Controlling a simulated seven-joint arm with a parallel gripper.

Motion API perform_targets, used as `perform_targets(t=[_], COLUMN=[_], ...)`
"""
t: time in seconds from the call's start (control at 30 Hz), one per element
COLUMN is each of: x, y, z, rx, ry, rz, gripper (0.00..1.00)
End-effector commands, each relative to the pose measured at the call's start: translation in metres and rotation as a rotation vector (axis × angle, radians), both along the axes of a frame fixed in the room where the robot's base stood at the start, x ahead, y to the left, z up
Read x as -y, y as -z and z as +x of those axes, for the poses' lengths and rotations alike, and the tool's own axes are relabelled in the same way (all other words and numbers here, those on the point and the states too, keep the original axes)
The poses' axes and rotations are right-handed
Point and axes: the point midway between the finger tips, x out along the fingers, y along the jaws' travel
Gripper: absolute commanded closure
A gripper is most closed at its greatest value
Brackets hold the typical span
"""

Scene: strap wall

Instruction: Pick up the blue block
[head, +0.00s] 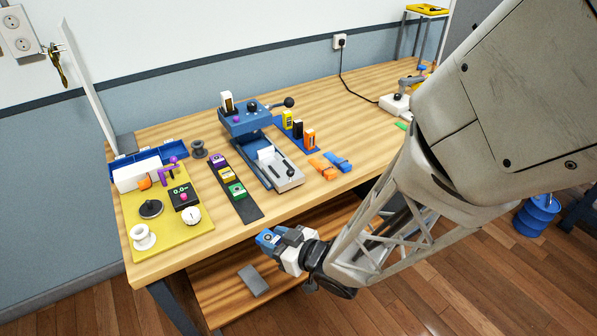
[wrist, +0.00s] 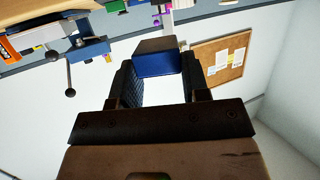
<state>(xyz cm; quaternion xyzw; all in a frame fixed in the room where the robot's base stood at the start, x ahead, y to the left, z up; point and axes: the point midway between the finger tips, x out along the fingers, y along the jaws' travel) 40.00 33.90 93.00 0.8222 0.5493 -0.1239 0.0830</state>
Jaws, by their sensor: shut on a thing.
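The blue block (head: 266,239) is at the tip of my gripper (head: 280,243) in the head view. It is in front of the table's front edge, off the tabletop. In the wrist view the blue block (wrist: 157,63) sits between the two dark fingers of my gripper (wrist: 160,75), with a dark face on top and a blue face toward the camera. My gripper is shut on it. Part of the block is hidden by the fingers.
A dark strip (head: 246,209) on the wooden table holds purple, yellow and green blocks. A yellow board (head: 170,239) with several parts lies at left. A blue lever fixture (head: 245,121) stands mid-table. Below is a shelf (head: 215,290) with a grey plate (head: 253,281).

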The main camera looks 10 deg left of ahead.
Motion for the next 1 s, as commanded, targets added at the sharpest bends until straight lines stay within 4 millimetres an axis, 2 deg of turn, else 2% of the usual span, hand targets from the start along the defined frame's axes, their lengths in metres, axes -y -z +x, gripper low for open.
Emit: perform_targets(t=[0.8, 1.0], x=[0.0009, 0.0020], y=[-0.0001, 0.0006], z=[-0.0008, 0.0074], rx=[0.000, 0.000], ry=[0.000, 0.016], rz=[0.000, 0.000], gripper=[0.96, 0.96])
